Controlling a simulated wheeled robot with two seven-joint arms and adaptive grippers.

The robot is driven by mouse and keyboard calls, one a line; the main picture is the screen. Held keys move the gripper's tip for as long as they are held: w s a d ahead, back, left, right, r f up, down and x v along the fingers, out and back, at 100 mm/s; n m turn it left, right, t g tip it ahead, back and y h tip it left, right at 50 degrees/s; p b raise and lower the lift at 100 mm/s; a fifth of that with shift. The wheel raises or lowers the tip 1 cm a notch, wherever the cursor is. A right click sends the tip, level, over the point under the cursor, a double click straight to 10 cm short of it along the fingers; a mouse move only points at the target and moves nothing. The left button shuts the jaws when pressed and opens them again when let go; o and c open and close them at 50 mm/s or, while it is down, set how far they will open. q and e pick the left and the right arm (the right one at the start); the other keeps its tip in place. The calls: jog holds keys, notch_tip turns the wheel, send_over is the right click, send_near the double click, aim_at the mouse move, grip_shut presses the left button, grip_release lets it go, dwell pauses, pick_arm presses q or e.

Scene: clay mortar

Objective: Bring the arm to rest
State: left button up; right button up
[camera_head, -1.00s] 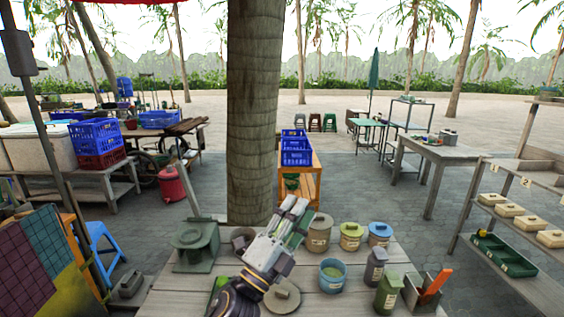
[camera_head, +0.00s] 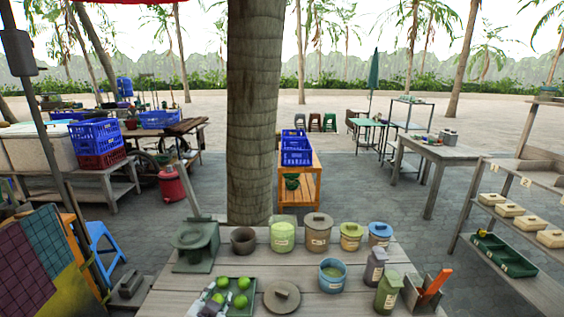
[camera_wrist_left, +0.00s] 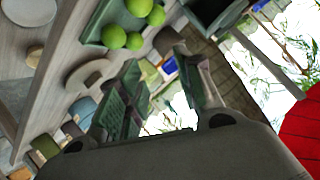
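My left gripper (camera_head: 211,302) shows at the bottom edge of the head view, in front of the green tray (camera_head: 246,308). In the left wrist view its two fingers (camera_wrist_left: 158,62) stand apart with nothing held between them. A brown clay mortar (camera_head: 243,241) stands upright on the grey wooden table (camera_head: 330,302), well beyond the gripper. A round clay lid (camera_head: 282,297) with a knob lies flat right of the tray. My right gripper is not in view.
The tray holds several green limes (camera_head: 240,301). Lidded jars (camera_head: 318,232), an open blue pot (camera_head: 332,275) and a box with an orange-handled tool (camera_head: 432,287) fill the table's right side. A dark green stove-like stand (camera_head: 195,246) is at the back left.

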pick_arm(q)
jog(key=s+a+f+n+g, duration=0.2)
jog(key=s+f+g, duration=0.4)
jog(key=s, duration=0.4)
jog(key=s+a+f+n+g, duration=0.2)
jog(key=s+a+f+g, duration=0.1)
jog(key=s+f, duration=0.55)
notch_tip(320, 180, down, 31)
jog(key=s+a+g+p, duration=0.1)
jog(key=s+a, duration=0.1)
jog(key=s+a+f, duration=0.4)
jog(key=s+f, duration=0.5)
jog(key=s, duration=0.1)
jog(key=s+a+f+g+p, duration=0.1)
jog(key=s+a+f, duration=0.3)
jog(key=s+f, duration=0.5)
jog(key=shift+s+m+y+p, duration=0.3)
jog(key=shift+s, duration=0.6)
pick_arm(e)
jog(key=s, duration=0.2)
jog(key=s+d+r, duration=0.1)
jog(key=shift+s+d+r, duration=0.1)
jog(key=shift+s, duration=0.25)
pick_arm(q)
jog(key=shift+a, duration=0.1)
jog(key=shift+w, duration=0.1)
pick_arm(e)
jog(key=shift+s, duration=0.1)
